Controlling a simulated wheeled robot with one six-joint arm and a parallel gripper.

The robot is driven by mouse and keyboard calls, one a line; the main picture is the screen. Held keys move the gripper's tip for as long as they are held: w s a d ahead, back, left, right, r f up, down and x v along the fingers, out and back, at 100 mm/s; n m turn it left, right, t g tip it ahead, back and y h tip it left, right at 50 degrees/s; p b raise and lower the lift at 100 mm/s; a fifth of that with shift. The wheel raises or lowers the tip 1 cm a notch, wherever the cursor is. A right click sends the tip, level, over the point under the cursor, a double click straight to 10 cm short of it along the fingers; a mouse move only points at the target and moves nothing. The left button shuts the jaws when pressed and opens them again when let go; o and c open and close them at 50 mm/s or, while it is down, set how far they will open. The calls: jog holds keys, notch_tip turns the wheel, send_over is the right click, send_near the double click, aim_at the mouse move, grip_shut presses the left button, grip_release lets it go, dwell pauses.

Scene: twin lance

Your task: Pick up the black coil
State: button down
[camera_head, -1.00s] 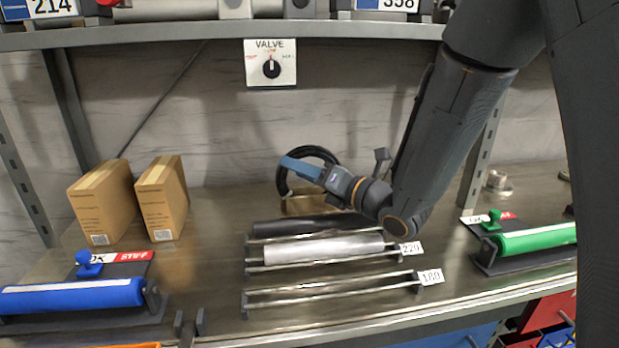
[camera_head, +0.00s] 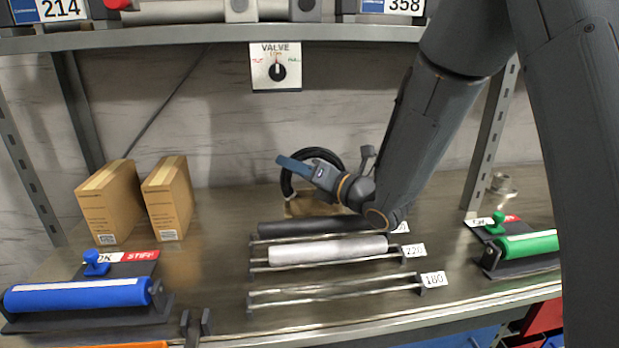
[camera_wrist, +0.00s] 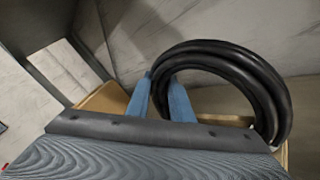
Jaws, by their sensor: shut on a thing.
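The black coil (camera_head: 337,157) stands upright as a ring at the back of the shelf, in the middle of the head view. It also shows in the wrist view (camera_wrist: 240,62), where it arches over from the fingers to the right. My gripper (camera_head: 284,163) has blue fingers at the coil's left side. In the wrist view my gripper (camera_wrist: 160,78) has its fingertips close together on the coil's left end, shut on it. A tan holder (camera_head: 305,207) is just below the coil. Whether the coil still touches the holder cannot be told.
Two cardboard boxes (camera_head: 110,203) stand to the left. In front lie a dark roller (camera_head: 310,227) and a grey roller (camera_head: 325,250) on racks, with an empty rack (camera_head: 335,290) nearer. A blue roller (camera_head: 75,296) is at left, a green one (camera_head: 528,244) at right. A valve plate (camera_head: 277,66) is on the wall.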

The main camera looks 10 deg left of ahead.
jog(key=shift+r, duration=0.1)
jog(key=shift+r+b, duration=0.45)
jog(key=shift+r, duration=4.45)
